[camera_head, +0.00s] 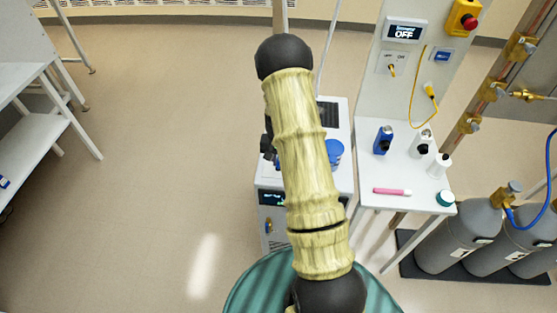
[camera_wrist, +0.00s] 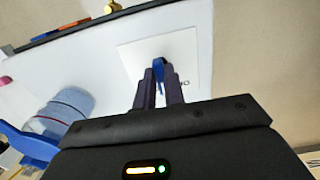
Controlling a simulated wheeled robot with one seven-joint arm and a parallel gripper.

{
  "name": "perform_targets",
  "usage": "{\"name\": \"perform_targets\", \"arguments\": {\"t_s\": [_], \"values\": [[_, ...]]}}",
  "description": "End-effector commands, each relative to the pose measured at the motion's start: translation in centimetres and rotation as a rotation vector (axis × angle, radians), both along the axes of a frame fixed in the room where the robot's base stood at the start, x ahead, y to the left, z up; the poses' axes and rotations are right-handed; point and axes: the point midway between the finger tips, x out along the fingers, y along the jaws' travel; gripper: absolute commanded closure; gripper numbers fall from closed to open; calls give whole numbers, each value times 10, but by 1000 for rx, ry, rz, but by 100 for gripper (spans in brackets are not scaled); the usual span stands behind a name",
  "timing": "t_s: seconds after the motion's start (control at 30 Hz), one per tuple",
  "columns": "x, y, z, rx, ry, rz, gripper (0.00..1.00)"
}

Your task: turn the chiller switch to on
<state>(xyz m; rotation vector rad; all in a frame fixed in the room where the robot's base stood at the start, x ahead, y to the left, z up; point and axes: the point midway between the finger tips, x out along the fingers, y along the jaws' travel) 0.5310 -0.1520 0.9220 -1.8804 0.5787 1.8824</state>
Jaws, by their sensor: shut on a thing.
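In the wrist view my gripper (camera_wrist: 160,82) is shut on a blue switch lever (camera_wrist: 160,63). The lever stands out from a white square plate (camera_wrist: 135,58) on a white surface. Part of a dark label shows beside the right finger, but the fingers cover the rest. In the head view a white unit with a dark display (camera_head: 273,198), which looks like the chiller, stands behind my arm. Its display is too small to read. My arm hides much of it, and only dark parts of my gripper (camera_head: 268,146) show at its left.
A blue-lidded container (camera_head: 334,153) is on the unit. At right, a white bench (camera_head: 400,170) holds several bottles and a pink pen (camera_head: 391,191). Grey cylinders (camera_head: 460,235) stand at lower right. Left floor is clear.

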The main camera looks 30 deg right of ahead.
Motion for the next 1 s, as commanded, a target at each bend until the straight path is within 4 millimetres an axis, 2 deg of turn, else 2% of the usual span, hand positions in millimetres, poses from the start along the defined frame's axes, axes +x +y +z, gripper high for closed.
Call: {"name": "perform_targets", "arguments": {"t_s": [0.13,0.17,0.23,0.27,0.67,0.87,1.0], "values": [[-1,0,0,1,4,1,100],[-1,0,0,1,4,1,83],[-1,0,0,1,3,1,70],[-1,0,0,1,3,1,67],[0,0,6,0,0,3,67],[1,1,29,-1,-3,5,67],[1,0,55,-1,-3,3,67]]}}
